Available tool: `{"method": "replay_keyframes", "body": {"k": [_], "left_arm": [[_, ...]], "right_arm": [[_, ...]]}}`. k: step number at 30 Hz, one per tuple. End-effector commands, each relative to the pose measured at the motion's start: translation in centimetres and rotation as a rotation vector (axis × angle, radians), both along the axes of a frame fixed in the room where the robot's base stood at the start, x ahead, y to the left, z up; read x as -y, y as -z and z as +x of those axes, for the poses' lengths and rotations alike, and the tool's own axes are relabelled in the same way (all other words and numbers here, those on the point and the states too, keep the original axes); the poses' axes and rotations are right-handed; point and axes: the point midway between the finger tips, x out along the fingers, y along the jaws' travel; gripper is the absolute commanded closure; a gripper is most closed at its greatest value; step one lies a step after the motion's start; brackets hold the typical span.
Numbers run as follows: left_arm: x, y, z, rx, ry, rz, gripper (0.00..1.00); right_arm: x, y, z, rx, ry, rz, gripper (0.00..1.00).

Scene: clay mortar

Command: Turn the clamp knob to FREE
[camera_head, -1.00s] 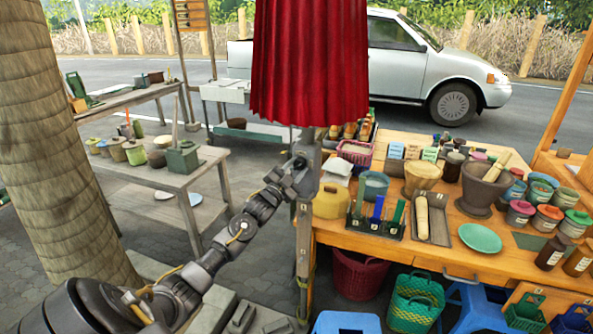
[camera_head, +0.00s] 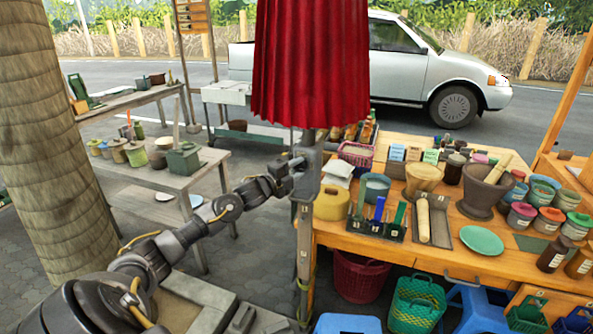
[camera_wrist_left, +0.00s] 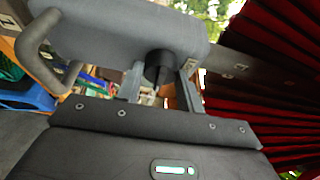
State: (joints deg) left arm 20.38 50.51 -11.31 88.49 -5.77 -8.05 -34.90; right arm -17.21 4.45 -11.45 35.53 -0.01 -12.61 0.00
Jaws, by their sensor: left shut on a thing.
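My left gripper (camera_head: 294,166) is at the upright grey post (camera_head: 306,225) that stands at the left end of the orange table, just below the red cloth. In the left wrist view its two fingers (camera_wrist_left: 160,88) stand on either side of the dark clamp knob (camera_wrist_left: 159,66) and are shut on it. The knob sits against a thick grey cylinder (camera_wrist_left: 120,35) with a bent handle-like bar (camera_wrist_left: 38,60) at its left. The knob is hidden or too small to make out in the head view. No FREE mark can be read. My right gripper is not in view.
The red pleated cloth (camera_head: 310,65) hangs directly above the gripper. To the right is the orange table (camera_head: 350,232) with a yellow jar (camera_head: 331,203), a mortar (camera_head: 482,190) and several pots. A grey side table (camera_head: 165,180) stands to the left.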

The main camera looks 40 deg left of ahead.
Motion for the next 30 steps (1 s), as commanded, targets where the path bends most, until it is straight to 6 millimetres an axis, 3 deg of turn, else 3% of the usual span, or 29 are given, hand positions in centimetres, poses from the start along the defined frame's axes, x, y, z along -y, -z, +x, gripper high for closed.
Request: {"method": "replay_keyframes", "body": {"k": [21,22,26,30], "left_arm": [[0.01,0.02,0.00,-0.023,0.000,0.063,0.86],[0.02,0.02,0.00,-0.023,0.000,0.063,0.59],[0.01,0.00,0.00,-0.022,0.000,0.063,0.42],[0.01,-0.01,0.00,-0.022,0.000,0.062,0.41]], "right_arm": [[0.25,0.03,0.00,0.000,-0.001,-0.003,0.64],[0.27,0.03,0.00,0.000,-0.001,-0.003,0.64],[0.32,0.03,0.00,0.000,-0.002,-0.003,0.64],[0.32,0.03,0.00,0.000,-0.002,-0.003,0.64]]}}
